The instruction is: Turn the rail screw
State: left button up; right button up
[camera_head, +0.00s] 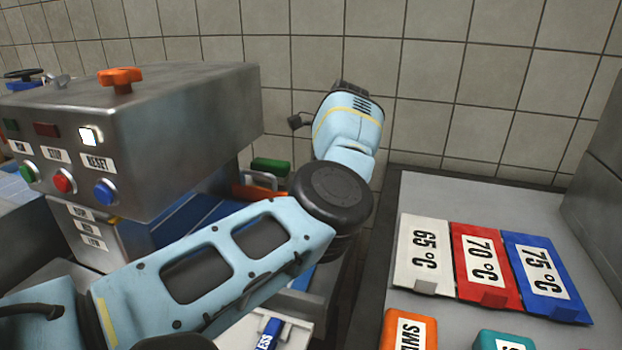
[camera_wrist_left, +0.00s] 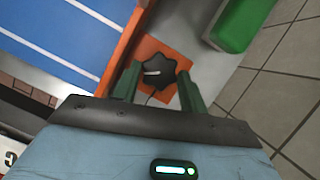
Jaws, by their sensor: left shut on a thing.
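The rail screw is a black star-shaped knob (camera_wrist_left: 153,72) on an orange plate, seen in the left wrist view. A pale mark shows on its top. My left gripper (camera_wrist_left: 159,84) is shut on the knob, with one dark green finger on each side. The orange rail (camera_wrist_left: 122,45) runs beside a blue surface with white lines. In the head view my left arm crosses the front of the scene and hides the knob and the gripper fingers. My right gripper is in neither view.
A grey metal machine (camera_head: 190,110) with buttons and an orange knob (camera_head: 120,78) on top stands at left. A green block (camera_head: 270,166) sits behind my arm. Temperature cards, such as the red one (camera_head: 482,260), lie on the grey counter (camera_head: 460,195) at right. A tiled wall closes the back.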

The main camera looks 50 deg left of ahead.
pick_arm(q)
jog(key=o, duration=1)
jog(key=shift+c, duration=0.2)
jog(key=v, duration=0.8)
jog(key=shift+s+f, duration=0.1)
